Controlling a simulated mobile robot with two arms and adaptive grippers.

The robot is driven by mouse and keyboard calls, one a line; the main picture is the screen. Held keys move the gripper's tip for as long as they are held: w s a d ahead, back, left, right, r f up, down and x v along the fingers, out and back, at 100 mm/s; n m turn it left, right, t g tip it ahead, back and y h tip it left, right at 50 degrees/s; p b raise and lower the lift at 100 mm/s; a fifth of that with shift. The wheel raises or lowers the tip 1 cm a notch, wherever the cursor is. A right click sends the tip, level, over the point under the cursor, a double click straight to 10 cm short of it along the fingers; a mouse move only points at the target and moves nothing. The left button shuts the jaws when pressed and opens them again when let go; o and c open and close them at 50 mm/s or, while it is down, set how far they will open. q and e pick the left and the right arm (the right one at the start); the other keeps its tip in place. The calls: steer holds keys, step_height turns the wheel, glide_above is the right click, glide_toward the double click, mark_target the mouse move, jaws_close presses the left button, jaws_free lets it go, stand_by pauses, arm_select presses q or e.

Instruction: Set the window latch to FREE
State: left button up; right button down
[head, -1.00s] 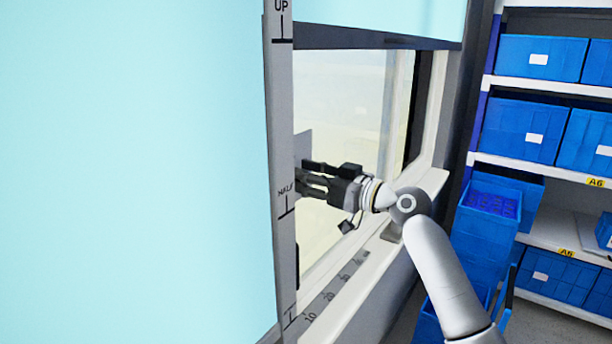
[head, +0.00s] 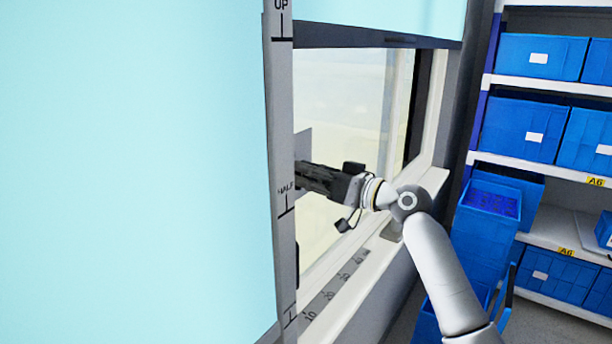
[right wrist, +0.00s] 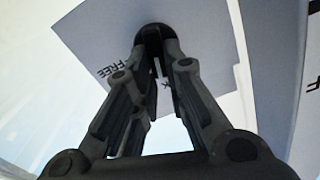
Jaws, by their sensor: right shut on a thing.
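The window latch has a grey plate (right wrist: 95,30) marked FREE to the left of the fingers in the right wrist view; the lettering looks turned over. A round dark latch knob (right wrist: 154,34) sits at the plate's top middle. My right gripper (right wrist: 158,52) is shut on this knob, one finger on each side. Another mark between the fingers is mostly hidden, and I cannot tell where the knob points. In the head view the right gripper (head: 303,177) reaches left in front of the window, its tips partly behind the grey strip's edge. My left gripper is not in view.
A grey strip (head: 281,130) marked UP and HALF stands beside a large pale blue panel (head: 130,170). A sill (head: 375,262) with a numbered scale runs below the arm. Shelves with blue bins (head: 522,130) stand at the right.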

steer(key=shift+w+d+f+m+p, duration=0.2)
steer(key=shift+m+p, duration=0.75)
steer(key=shift+m, duration=1.55)
steer(key=shift+w+d+f+m+p, duration=0.25)
steer(key=shift+m+p, duration=0.7)
steer(key=shift+m, duration=1.55)
steer(key=shift+w+a+f+m+p, duration=0.1)
steer(key=shift+f+m+p, duration=0.25)
steer(key=shift+m+p, duration=1.4)
steer(key=shift+m+b, duration=0.8)
steer(key=shift+m, duration=0.05)
steer(key=shift+f, duration=0.1)
steer(key=c, duration=1.5)
jaws_free()
steer(key=shift+s, duration=0.1)
